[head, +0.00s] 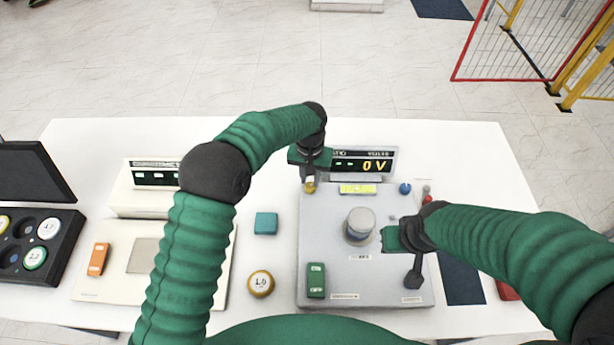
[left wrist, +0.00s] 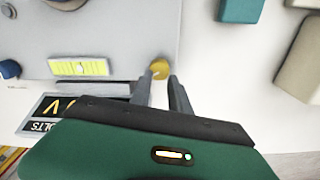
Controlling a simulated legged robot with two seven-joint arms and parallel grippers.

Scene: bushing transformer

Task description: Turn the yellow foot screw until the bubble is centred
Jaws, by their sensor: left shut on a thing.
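The yellow foot screw (head: 310,187) is at the back left corner of the grey instrument plate (head: 330,265). My left gripper (head: 308,178) points down onto it and is shut on it. In the left wrist view the screw (left wrist: 159,68) shows at the fingertips of the left gripper (left wrist: 165,80). The yellow-green level vial (head: 358,189) lies at the plate's back edge; in the left wrist view (left wrist: 78,67) a small pale mark, seemingly the bubble, shows near its middle. My right gripper (head: 388,240) is over the plate's right side, its fingers not clear.
A display (head: 365,165) reading 0 V stands behind the plate. A grey cylinder (head: 359,225), blue knob (head: 405,188), green block (head: 316,280) and black lever (head: 414,272) are on the plate. A teal block (head: 266,223) and a round brass weight (head: 261,284) lie to its left.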

